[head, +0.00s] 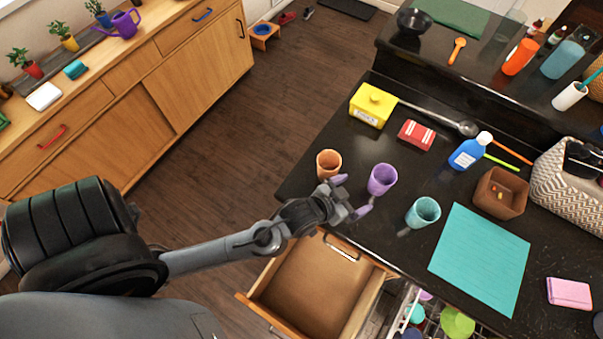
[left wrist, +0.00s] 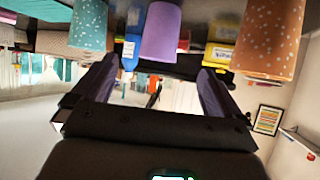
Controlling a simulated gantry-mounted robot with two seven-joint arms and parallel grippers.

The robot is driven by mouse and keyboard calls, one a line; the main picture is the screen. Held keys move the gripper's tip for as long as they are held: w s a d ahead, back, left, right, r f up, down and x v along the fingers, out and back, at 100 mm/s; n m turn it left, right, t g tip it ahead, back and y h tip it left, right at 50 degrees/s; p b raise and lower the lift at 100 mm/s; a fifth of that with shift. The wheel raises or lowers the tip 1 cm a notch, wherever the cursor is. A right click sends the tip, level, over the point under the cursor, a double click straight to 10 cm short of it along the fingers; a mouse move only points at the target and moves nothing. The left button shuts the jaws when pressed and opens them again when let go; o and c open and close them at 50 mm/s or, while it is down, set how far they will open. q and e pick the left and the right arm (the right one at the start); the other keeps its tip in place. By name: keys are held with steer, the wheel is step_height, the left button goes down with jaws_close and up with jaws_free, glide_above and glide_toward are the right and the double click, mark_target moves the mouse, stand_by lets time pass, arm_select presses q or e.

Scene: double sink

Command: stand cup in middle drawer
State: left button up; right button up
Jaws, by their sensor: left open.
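Three cups stand upright on the dark counter: an orange cup (head: 328,165), a purple cup (head: 382,180) and a teal cup (head: 422,212). My left gripper (head: 350,197) is open and empty at the counter's near edge, its fingers pointing at the purple cup. In the left wrist view, which is upside down, the purple cup (left wrist: 162,32) lies ahead between the fingers, apart from them. The orange cup (left wrist: 272,40) and teal cup (left wrist: 88,25) are on either side. An open wooden drawer (head: 310,287) below the counter looks empty. My right gripper is not in view.
A yellow box (head: 372,105), red packet (head: 416,135), blue bottle (head: 470,151) and brown bowl (head: 500,193) stand behind the cups. A teal mat (head: 480,258) lies to the right. A rack with dishes (head: 457,325) is pulled out beside the drawer.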

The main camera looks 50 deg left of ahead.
arm_select(q)
steer(key=s+a+g, duration=0.2)
steer(key=s+g, duration=0.2)
steer(key=s, duration=0.4)
steer(key=s+a+f+m+g, duration=0.1)
steer(key=s+g, duration=0.3)
steer(key=s, duration=0.5)
steer(key=shift+a+g+y, duration=0.3)
steer(key=shift+a, duration=0.45)
steer(key=shift+f, duration=0.1)
